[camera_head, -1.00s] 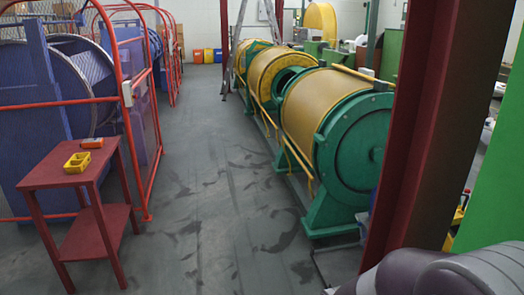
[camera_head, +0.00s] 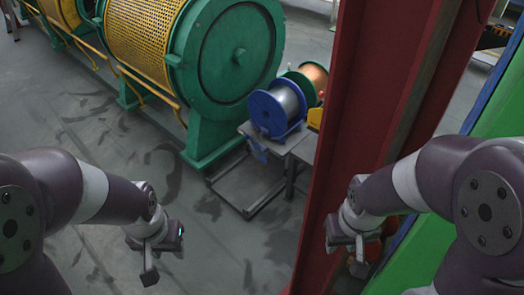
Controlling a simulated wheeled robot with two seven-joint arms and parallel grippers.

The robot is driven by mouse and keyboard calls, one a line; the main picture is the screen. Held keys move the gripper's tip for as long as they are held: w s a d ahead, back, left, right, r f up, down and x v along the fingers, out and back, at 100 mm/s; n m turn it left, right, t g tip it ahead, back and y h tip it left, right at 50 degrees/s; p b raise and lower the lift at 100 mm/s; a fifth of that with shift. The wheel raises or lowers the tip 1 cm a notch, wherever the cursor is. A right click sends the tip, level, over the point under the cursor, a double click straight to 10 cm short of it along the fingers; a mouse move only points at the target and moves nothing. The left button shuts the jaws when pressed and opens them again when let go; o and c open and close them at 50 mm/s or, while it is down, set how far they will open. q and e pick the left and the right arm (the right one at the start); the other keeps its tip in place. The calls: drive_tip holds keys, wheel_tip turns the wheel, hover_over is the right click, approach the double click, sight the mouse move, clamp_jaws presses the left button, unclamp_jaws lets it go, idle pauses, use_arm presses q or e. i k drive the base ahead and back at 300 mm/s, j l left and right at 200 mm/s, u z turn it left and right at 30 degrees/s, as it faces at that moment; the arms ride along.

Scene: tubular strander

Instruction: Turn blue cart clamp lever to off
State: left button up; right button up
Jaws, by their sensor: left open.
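A blue spool (camera_head: 277,108) wound with silver wire stands on a grey-topped cart (camera_head: 291,142) right of the green machine. A small blue part (camera_head: 258,151) shows at the cart's near left edge. I cannot tell whether it is the clamp lever or how it is set. My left gripper (camera_head: 160,258) is open and empty over the floor, below and left of the cart. My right gripper (camera_head: 347,252) hangs low in front of the red column. Its finger gap is unclear.
A green-and-yellow drum machine (camera_head: 237,50) stands behind the cart at left. A copper-coloured spool (camera_head: 315,77) is behind the blue one. A thick red column (camera_head: 365,100) rises right of the cart. Grey floor (camera_head: 225,240) is open between my grippers.

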sight(257, 153)
drive_tip(key=i+j+u, duration=0.1)
drive_tip(key=i+u, duration=0.35)
drive_tip(key=i+j+z, duration=0.1)
drive_tip(key=i+z, duration=0.25)
drive_tip(key=i, duration=0.15)
drive_tip(key=i+j+z, duration=0.2)
drive_tip(key=i+z, duration=0.2)
drive_tip(key=i+j+z, duration=0.35)
drive_tip(key=i+z, duration=0.2)
drive_tip(key=k+j, duration=0.05)
